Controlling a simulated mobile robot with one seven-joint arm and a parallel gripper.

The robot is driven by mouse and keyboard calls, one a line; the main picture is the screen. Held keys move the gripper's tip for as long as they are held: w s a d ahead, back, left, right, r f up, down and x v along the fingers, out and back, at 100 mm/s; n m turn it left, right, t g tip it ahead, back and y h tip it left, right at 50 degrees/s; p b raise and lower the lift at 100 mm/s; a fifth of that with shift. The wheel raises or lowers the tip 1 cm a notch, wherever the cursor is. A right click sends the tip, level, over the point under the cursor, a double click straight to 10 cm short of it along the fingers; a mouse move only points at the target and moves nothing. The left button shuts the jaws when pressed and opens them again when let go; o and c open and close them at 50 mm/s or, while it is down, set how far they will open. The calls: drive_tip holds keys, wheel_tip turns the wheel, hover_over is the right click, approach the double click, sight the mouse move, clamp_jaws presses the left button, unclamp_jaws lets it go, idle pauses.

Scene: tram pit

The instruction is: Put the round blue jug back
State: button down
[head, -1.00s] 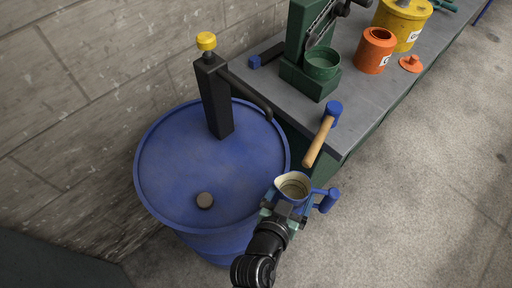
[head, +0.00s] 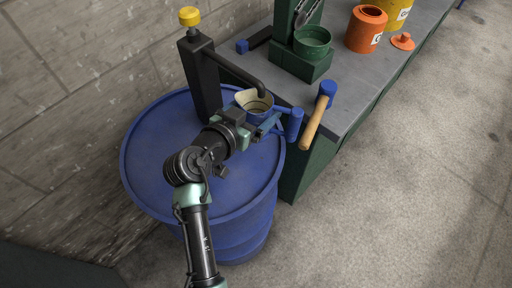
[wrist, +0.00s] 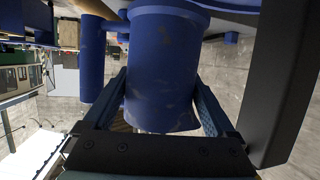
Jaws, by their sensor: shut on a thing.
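The round blue jug (head: 268,117) has a pale cream inside with darker ring marks and a blue handle (head: 294,124) on its right. My gripper (head: 258,128) is shut on the jug's body and holds it upright, above the right part of the blue drum's top. The jug's mouth is below the tip of the black spout (head: 240,72). In the wrist view the blue jug (wrist: 160,75) fills the middle, with a finger on each side and the handle (wrist: 92,60) at left. How full the jug is, I cannot tell.
The blue drum (head: 150,150) carries a black pump post (head: 203,85) with a yellow knob (head: 189,16). Floor at right is clear.

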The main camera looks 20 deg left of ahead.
wheel_tip(320, 180, down, 10)
drive_tip(key=shift+s+r, duration=0.1)
drive_tip(key=shift+r, duration=0.1)
unclamp_jaws()
drive_tip(key=shift+f, duration=0.1)
drive_tip(key=shift+s, duration=0.25)
drive_tip(key=b+v, duration=0.2)
drive_tip(key=v, duration=1)
drive_tip(key=shift+b, duration=0.3)
drive_tip(key=shift+s+a, duration=0.1)
drive_tip(key=shift+s, duration=0.05)
